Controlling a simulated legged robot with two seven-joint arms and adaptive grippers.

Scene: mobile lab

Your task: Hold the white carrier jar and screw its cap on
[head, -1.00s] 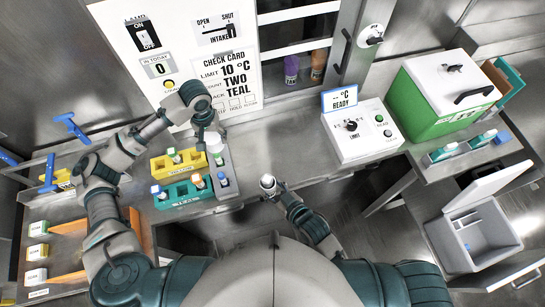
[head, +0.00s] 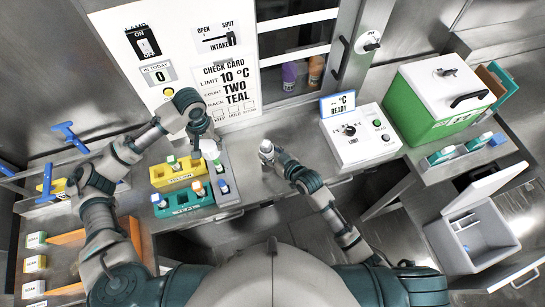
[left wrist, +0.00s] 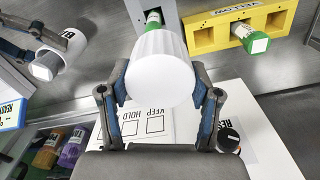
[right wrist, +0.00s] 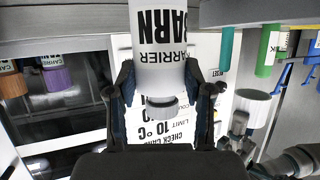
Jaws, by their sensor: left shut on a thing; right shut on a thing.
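The white carrier jar (right wrist: 160,62) stands upright in my right gripper (right wrist: 163,98), which is shut on its body. Its label and bare neck show in the right wrist view, which is upside down. In the head view the jar (head: 266,147) is over the counter's front part. My left gripper (left wrist: 160,100) is shut on the white ribbed cap (left wrist: 158,65). The cap also shows in the right wrist view (right wrist: 254,106) and the head view (head: 209,149). Cap and jar are apart, the cap to the jar's left.
The yellow rack (head: 160,178) and teal rack (head: 165,212) with small bottles stand left of and below the cap. The control box (head: 352,150) is right of the jar. A green box (head: 425,117) stands further right.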

